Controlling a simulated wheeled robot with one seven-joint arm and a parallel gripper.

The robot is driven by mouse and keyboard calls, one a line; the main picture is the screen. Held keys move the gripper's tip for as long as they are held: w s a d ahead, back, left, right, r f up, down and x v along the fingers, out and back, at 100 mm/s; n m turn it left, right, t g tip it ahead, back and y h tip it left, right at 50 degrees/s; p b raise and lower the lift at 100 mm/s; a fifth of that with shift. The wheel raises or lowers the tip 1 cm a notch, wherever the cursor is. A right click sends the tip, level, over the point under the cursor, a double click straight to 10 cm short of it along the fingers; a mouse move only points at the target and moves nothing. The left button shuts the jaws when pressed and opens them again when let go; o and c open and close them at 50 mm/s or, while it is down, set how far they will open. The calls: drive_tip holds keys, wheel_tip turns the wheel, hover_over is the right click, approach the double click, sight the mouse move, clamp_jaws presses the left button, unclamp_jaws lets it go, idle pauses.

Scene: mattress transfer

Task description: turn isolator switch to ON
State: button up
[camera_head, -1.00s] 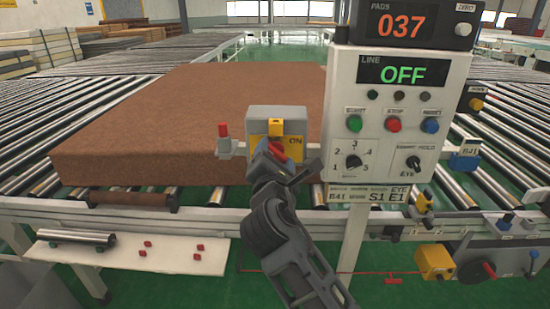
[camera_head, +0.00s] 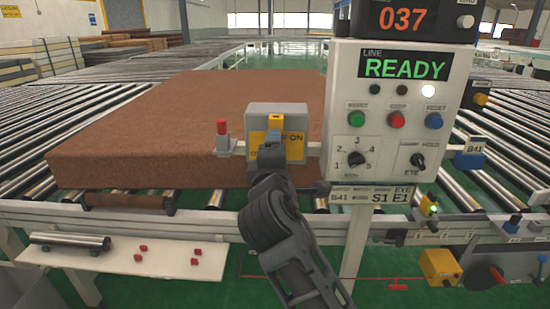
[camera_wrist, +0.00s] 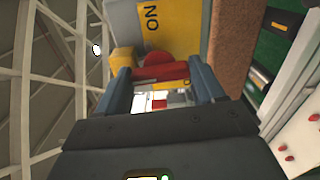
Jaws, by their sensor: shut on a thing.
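The isolator switch is a grey box (camera_head: 262,112) with a yellow plate (camera_head: 258,137) on its front, mounted on a bar beside the control panel. The word ON shows at the plate's right in the head view. My gripper (camera_head: 273,148) is in front of the box and hides most of the handle. In the wrist view, the red handle (camera_wrist: 160,68) sits between the two fingers of my gripper (camera_wrist: 165,88), which are shut on it. A yellow block (camera_wrist: 122,58) shows beside it. The panel display (camera_head: 405,65) reads READY in green.
The control panel (camera_head: 345,95) with buttons and knobs stands just right of the switch. A large brown mattress (camera_head: 130,120) lies on the rollers behind and left. A red-topped post (camera_head: 222,128) is close left of the box. Conveyor rails (camera_head: 120,205) run below.

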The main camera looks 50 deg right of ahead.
drive_tip(key=shift+f+m, duration=0.1)
drive_tip(key=shift+m, duration=0.4)
drive_tip(key=o, duration=1)
drive_tip(key=shift+o, duration=0.2)
drive_tip(key=b+v, duration=0.2)
drive_tip(key=v, duration=0.5)
drive_tip(key=shift+s+a, duration=0.25)
drive_tip(key=shift+a, duration=0.1)
